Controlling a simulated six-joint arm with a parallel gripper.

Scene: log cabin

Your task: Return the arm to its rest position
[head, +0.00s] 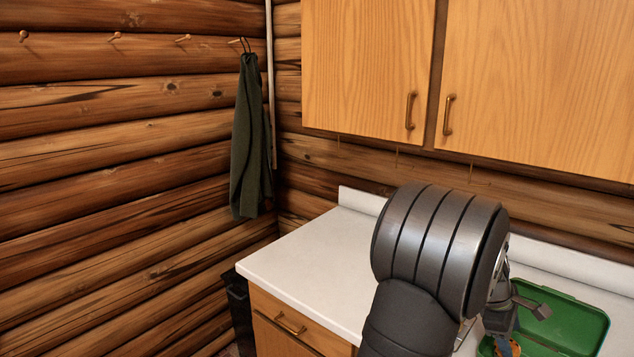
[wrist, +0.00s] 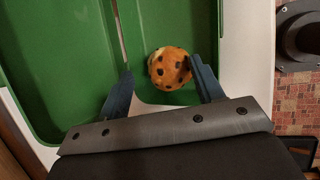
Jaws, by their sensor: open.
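My gripper (wrist: 160,66) is open over a green container (wrist: 60,75). A round orange-brown baked item with dark spots (wrist: 168,68) shows between its two blue fingers, close to the right finger. I cannot tell whether that finger touches it. In the head view, my arm reaches over the white counter, and my gripper (head: 524,308) is at the left part of the green container (head: 568,318). The arm's large dark joint hides part of the counter and of the gripper.
The white counter (head: 305,262) is clear to the left of my arm. Wooden wall cabinets (head: 370,60) hang above it. A dark green cloth (head: 250,140) hangs on a wall peg at the left. A black bin (head: 238,305) stands beside the counter's left end.

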